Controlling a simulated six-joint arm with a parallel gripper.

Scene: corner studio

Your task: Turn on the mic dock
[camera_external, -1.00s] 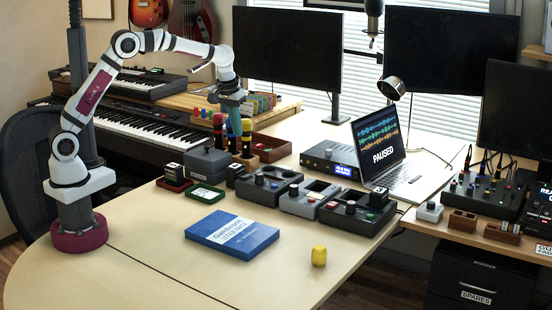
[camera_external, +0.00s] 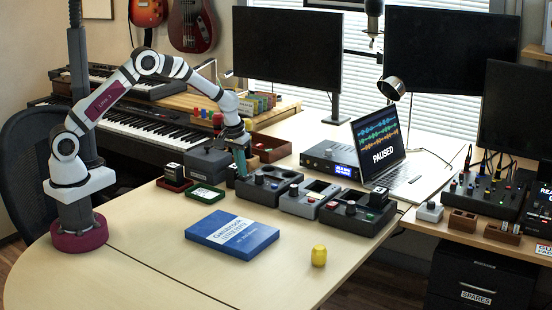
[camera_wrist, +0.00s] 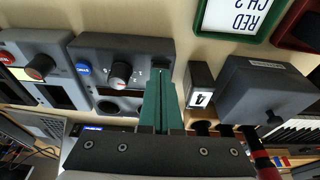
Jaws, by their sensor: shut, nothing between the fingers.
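Several control docks stand in a row on the desk; I cannot read a label saying which is the mic dock. The left dark dock (camera_external: 268,187) also shows in the wrist view (camera_wrist: 140,45), with a knob (camera_wrist: 120,74), a blue button (camera_wrist: 83,70) and a small dark slot-like feature near my fingertips. My gripper (camera_external: 241,174) is shut and empty, its green fingers pointing down at this dock's left end. In the wrist view, my gripper (camera_wrist: 159,74) covers part of the dock. I cannot tell whether the tips touch it.
A grey middle dock (camera_external: 306,205) and a dark right dock (camera_external: 355,216) stand beside it. A small dark block marked 4 (camera_wrist: 199,88) and a grey box (camera_wrist: 262,92) are close to my fingers. A blue book (camera_external: 232,234) and yellow object (camera_external: 319,255) lie in front.

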